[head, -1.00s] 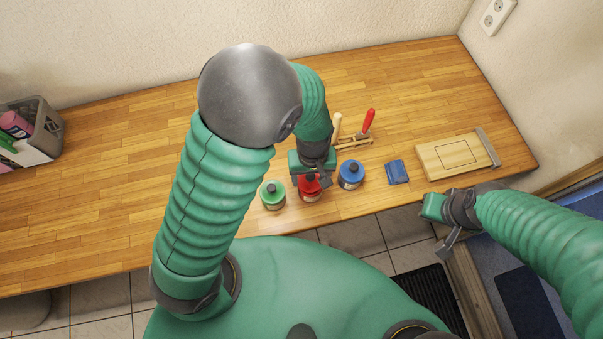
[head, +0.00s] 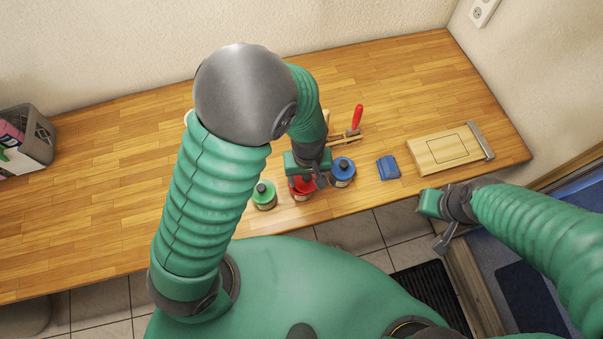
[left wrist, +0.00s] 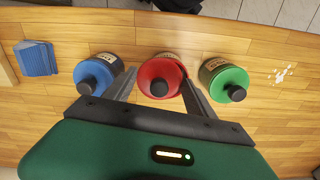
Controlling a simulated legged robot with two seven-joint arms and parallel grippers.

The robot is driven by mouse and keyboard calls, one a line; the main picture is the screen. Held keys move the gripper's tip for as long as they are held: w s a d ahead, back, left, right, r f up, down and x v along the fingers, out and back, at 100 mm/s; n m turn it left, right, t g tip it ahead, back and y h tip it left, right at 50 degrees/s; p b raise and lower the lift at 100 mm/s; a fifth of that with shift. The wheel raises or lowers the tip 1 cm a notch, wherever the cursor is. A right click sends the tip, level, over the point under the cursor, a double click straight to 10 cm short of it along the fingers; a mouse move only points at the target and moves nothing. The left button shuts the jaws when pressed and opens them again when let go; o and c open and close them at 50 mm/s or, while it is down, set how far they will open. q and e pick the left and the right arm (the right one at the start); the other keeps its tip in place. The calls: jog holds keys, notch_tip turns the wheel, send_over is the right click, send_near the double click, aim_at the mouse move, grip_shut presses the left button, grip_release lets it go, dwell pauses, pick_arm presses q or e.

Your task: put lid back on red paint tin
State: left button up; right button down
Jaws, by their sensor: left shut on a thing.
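The red paint tin (head: 301,194) stands near the table's front edge, between a green tin (head: 264,197) and a blue tin (head: 342,174). My left gripper (head: 304,181) is right over it, pointing down. In the left wrist view, its fingers stand on either side of the red lid (left wrist: 153,75) with a dark knob, and it is shut on this lid. The lid lines up with the tin below; I cannot tell whether it is seated or just above the rim. My right gripper (head: 442,238) hangs empty beyond the table's front edge; its finger gap is unclear.
A blue block or cloth (head: 388,167) and a wooden board (head: 445,151) lie to the right. A red-handled tool (head: 357,118) lies behind the tins. A grey crate (head: 38,144) with bottles stands far left. The wall socket (head: 484,11) is at upper right.

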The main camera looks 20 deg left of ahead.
pick_arm(q)
jog(key=shift+s+d+r, duration=0.15)
jog(key=shift+d, duration=0.2)
jog(key=shift+a, duration=0.45)
jog(key=shift+w+a+p, duration=0.2)
jog(key=shift+a+p, duration=0.1)
jog(key=shift+a, duration=0.05)
jog(key=shift+s+d, duration=0.1)
jog(key=shift+d, duration=0.85)
jog(key=shift+a, duration=1.35)
jog(key=shift+s+a+f, duration=0.1)
jog(key=shift+a+f, duration=0.1)
jog(key=shift+a, duration=0.2)
pick_arm(e)
jog(key=shift+s+a+r, duration=0.1)
jog(key=shift+a+r, duration=0.15)
jog(key=shift+a, duration=0.3)
pick_arm(q)
jog(key=shift+d, duration=0.15)
pick_arm(e)
jog(key=shift+d, duration=0.1)
pick_arm(q)
jog(key=shift+d, duration=0.55)
pick_arm(e)
jog(key=shift+d+r, duration=0.15)
jog(key=shift+d, duration=0.05)
